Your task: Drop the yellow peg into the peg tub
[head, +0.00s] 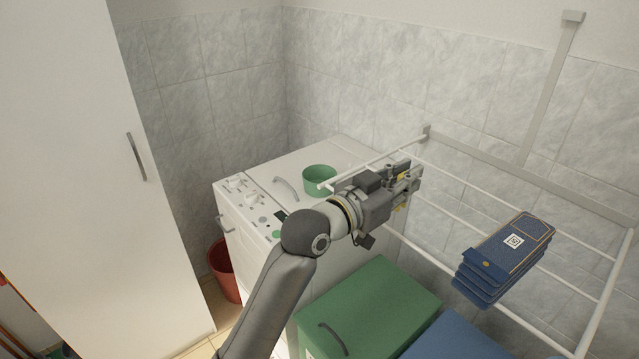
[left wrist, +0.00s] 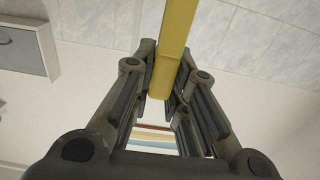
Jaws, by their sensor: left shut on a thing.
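The yellow peg (left wrist: 174,45) is between the fingers of my left gripper (left wrist: 168,75) in the left wrist view and reaches out past the top of that picture. In the head view my left gripper (head: 404,182) is over the white drying rack, shut on the peg; only small bits of yellow (head: 402,206) show there. I cannot tell whether the peg touches the rack. A round green tub (head: 320,181), which looks like the peg tub, stands on the white washing machine, left of and beyond the gripper. Its inside is only partly visible. My right gripper is not in view.
The drying rack (head: 463,168) juts from the tiled wall, with a stack of blue items (head: 506,254) on its bars. A green box (head: 375,305) and a blue box (head: 455,338) are below. A red bin (head: 224,270) stands beside the washing machine (head: 345,150).

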